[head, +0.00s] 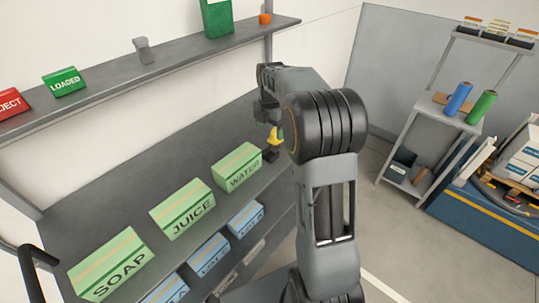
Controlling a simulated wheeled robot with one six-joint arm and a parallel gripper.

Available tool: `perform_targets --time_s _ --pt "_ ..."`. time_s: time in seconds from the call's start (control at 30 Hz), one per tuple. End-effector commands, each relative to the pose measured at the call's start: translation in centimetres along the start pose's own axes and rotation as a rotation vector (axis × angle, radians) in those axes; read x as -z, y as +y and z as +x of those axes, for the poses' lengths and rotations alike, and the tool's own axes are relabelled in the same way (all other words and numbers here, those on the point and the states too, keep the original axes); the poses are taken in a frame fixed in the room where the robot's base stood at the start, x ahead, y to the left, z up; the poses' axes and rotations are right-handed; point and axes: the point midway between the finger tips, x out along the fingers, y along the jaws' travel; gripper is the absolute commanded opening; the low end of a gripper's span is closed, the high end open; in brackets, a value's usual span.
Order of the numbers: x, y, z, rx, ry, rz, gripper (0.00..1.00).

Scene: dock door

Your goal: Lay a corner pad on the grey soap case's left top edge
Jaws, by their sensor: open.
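A green case marked SOAP (112,264) sits at the lower left of the dark bench. I see no grey soap case. A small grey angled piece (143,50) stands on the wall shelf; I cannot tell whether it is a corner pad. My gripper (271,153) is above the bench's right end, close to the green WATER case, far from the SOAP case. It is open, partly hidden by my arm. A yellow part shows by it, and I cannot tell what that is.
Green cases marked JUICE (182,208) and WATER (238,167) stand behind SOAP, with blue cases (209,255) in front. The wall shelf (110,92) holds signs. At right are a rack (440,107) with blue and green rolls and a blue platform (470,222) with boxes.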

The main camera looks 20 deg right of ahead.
Motion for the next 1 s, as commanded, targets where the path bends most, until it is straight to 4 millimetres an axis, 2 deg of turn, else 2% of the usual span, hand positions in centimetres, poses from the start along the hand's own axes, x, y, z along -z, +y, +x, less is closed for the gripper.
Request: perform_targets --time_s 0.1,0.3,0.57,0.83,1.0 --pt "0.1 0.0 2.3 0.004 0.003 -0.003 0.83" --pt "0.1 0.0 5.2 0.002 0.002 -0.002 0.83" --pt "0.1 0.0 6.7 0.000 0.000 -0.002 0.83" --pt "-0.1 0.2 10.1 0.003 0.003 -0.001 0.83" --pt "-0.1 0.2 11.4 0.001 0.001 -0.001 0.83"
